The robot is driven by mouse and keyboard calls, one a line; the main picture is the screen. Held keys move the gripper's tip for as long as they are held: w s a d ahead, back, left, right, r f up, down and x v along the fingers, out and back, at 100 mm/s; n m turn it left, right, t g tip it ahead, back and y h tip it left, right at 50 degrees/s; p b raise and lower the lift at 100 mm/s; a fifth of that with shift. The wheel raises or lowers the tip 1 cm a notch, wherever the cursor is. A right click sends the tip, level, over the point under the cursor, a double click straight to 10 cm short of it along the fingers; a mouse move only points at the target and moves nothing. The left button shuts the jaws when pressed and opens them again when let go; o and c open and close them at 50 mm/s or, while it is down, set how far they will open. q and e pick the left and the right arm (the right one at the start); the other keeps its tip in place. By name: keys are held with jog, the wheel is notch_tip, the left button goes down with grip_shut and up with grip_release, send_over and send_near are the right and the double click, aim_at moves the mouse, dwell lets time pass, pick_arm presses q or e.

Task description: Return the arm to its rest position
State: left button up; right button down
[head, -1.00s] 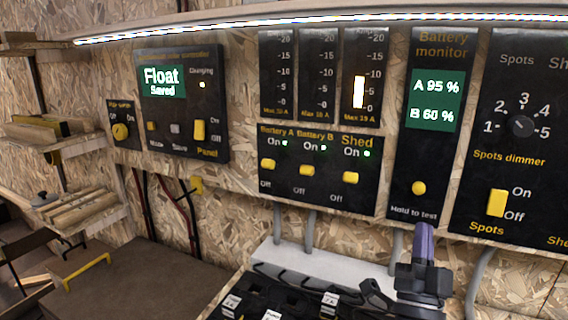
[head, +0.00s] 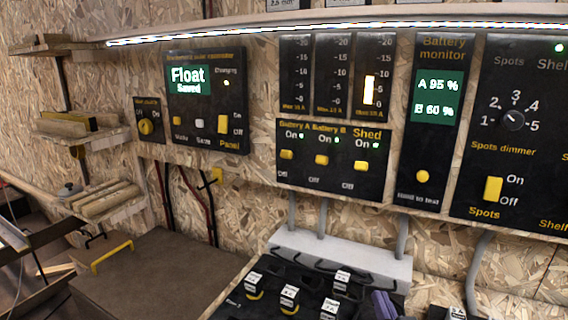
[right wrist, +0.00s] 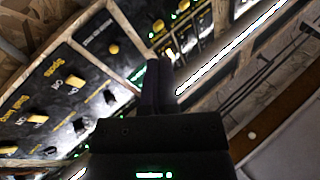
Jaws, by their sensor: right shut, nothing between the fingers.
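My right gripper (head: 385,304) shows at the bottom edge of the head view, mostly cut off, with purple-grey fingertips in front of the black tray. In the right wrist view its two dark fingers (right wrist: 159,85) lie close together with nothing between them. They point toward the black control panels, apart from the switches as far as I can tell. My left gripper is not in view.
The battery switch panel (head: 332,190), battery monitor (head: 422,150) and spots panel (head: 510,135) fill the wall. Below stands a black tray (head: 262,284) with several white-labelled blocks. A brown box (head: 150,285) with a yellow handle stands left.

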jog(key=s+a+f+n+g, duration=0.3)
jog(key=s+f+n+g, duration=0.1)
jog(key=s+f+g, duration=1.1)
jog(key=s+d+f+g+h, duration=0.2)
jog(key=s+g, duration=0.1)
jog(key=s, duration=1)
jog(key=s+d+f+g+p, duration=0.1)
jog(key=s+f, duration=0.1)
jog(key=f, duration=0.6)
jog(key=s+d+f+p, duration=0.1)
jog(key=s+f, duration=0.2)
jog(key=f, duration=0.5)
pick_arm(q)
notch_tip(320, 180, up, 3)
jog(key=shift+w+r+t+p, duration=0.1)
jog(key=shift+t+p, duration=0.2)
jog(key=shift+p, duration=0.3)
pick_arm(e)
jog(key=s+d+f, duration=0.2)
jog(key=s+f, duration=0.2)
jog(key=s, duration=0.3)
jog(key=s+d+f+n+g, duration=0.1)
jog(key=s+d+f, duration=0.1)
jog(key=s, duration=0.5)
jog(key=shift+d+f+g+h, duration=0.3)
jog(key=shift+f, duration=0.6)
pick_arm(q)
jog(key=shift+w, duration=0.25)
